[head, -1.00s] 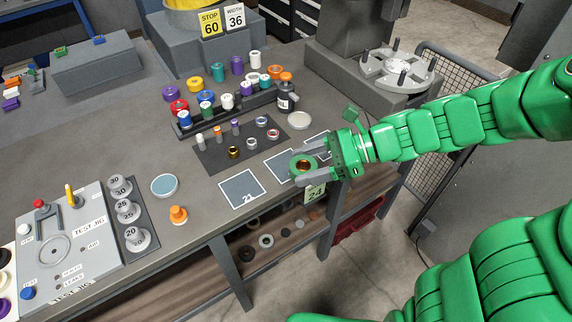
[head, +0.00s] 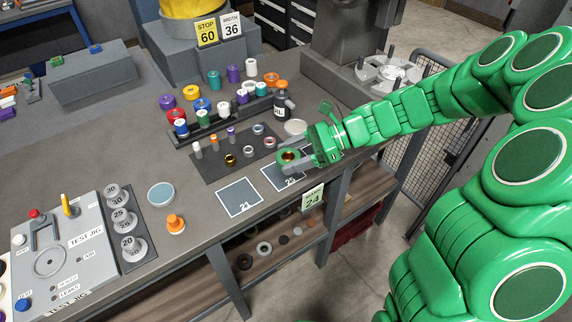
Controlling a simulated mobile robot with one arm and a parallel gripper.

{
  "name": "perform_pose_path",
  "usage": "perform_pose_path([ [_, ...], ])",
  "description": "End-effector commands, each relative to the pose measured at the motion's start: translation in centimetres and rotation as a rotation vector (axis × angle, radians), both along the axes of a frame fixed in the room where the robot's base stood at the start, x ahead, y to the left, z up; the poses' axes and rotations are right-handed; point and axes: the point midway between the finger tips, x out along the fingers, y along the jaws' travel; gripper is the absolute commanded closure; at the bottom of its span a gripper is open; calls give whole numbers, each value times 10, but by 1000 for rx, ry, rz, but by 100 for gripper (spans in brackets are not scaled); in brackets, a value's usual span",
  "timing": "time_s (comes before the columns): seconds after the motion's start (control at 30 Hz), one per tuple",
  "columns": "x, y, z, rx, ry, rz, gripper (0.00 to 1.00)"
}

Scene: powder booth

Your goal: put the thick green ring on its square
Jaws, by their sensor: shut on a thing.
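The thick green ring (head: 281,158), with a copper-coloured inside, is held between the fingers of my gripper (head: 290,158). My gripper is shut on it. Ring and fingers appear over the far part of the square marked 25 (head: 276,184), near the table's front edge. The gap between ring and table is hard to judge. The square marked 21 (head: 239,197) lies bare to the left. My gripper covers the table just to the right of the square marked 25.
A dark mat (head: 208,169) with small parts lies behind the squares. A rack (head: 187,140) of coloured spools and a dark bottle (head: 282,103) stand farther back. An orange knob (head: 175,224) and the test jig (head: 70,245) are at left. A sign reading 24 (head: 313,197) hangs at the front edge.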

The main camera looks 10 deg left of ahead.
Motion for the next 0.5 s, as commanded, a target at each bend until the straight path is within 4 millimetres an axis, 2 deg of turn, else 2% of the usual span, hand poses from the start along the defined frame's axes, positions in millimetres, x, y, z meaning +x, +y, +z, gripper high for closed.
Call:
perform_pose_path([
  [0.33, 26, 14, -35, 0, 3, 2, 83],
  [0.37, 28, 15, -38, 0, 2, 2, 91],
  [0.5, 37, 18, -48, 0, 0, 0, 91],
])
